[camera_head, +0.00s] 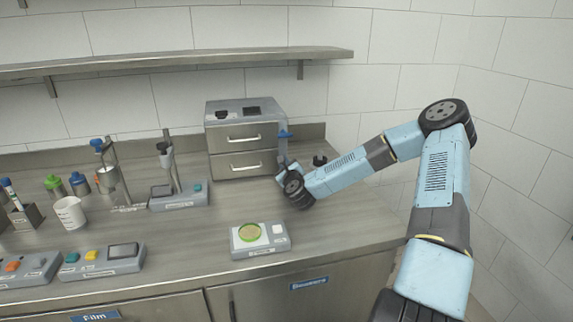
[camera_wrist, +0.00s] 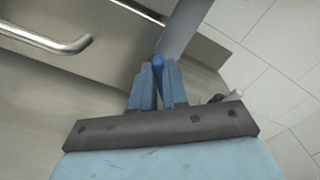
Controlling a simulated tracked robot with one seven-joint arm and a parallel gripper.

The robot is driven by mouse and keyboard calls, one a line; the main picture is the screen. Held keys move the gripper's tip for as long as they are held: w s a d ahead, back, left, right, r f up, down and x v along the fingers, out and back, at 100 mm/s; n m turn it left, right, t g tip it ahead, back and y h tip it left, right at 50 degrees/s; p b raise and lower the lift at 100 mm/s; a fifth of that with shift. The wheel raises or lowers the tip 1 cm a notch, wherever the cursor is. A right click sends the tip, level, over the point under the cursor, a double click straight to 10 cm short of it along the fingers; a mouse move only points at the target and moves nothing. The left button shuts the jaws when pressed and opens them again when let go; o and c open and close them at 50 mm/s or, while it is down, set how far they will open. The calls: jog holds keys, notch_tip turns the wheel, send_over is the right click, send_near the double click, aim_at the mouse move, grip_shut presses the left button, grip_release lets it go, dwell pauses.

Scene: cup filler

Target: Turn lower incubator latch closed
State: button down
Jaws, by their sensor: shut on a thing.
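The incubator (camera_head: 232,143) is a grey box with two steel drawers, against the back wall. Its upper blue latch (camera_head: 285,135) sticks out on the right side. The lower latch (camera_wrist: 158,62) is a blue piece seen between my fingertips in the wrist view; in the head view it is mostly hidden by my gripper. My gripper (camera_wrist: 159,85) is shut on this lower latch, at the lower right side of the incubator (camera_head: 281,170). The lower drawer (camera_head: 245,164) looks shut.
A stand device (camera_head: 180,195) and bottles are to the left. A shelf (camera_head: 180,62) runs above. A small dark object (camera_head: 319,160) lies behind my arm.

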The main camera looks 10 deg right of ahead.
jog(key=n, duration=0.6)
jog(key=shift+a+f+n, duration=0.3)
jog(key=shift+a, duration=0.1)
jog(key=shift+s+f+n, duration=0.1)
jog(key=shift+f+n, duration=0.05)
jog(key=shift+n, duration=0.85)
jog(key=shift+f+n, duration=0.15)
jog(key=shift+n, duration=0.85)
jog(key=shift+a+f, duration=0.1)
jog(key=shift+f, duration=0.05)
jog(key=c, duration=1.4)
grip_release()
jog(key=shift+o, duration=1.3)
jog(key=s, duration=1.3)
jog(key=shift+s, duration=0.35)
